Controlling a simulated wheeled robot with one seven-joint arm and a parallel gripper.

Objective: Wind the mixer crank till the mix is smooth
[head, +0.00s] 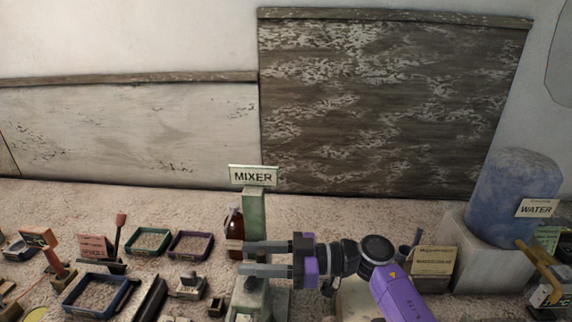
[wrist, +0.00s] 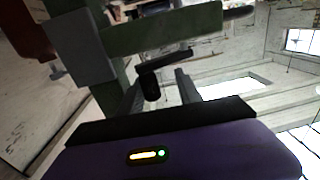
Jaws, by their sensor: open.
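The mixer stands in the middle of the head view, with a green post (head: 254,212) under a white MIXER sign (head: 253,175). Its green body also fills the upper left of the wrist view (wrist: 165,32). The black crank (wrist: 152,86) shows in the wrist view, its grip hanging between my two fingers. My gripper (head: 243,258) is open and points left across the front of the mixer. In the wrist view the fingers (wrist: 158,90) stand apart on either side of the grip; I cannot tell whether they touch it. The mix itself is hidden.
Several small trays, such as a blue one (head: 97,296), lie to the left. A blue water drum (head: 513,190) on a pale block stands at the right, with a small sign (head: 433,262) nearer my arm.

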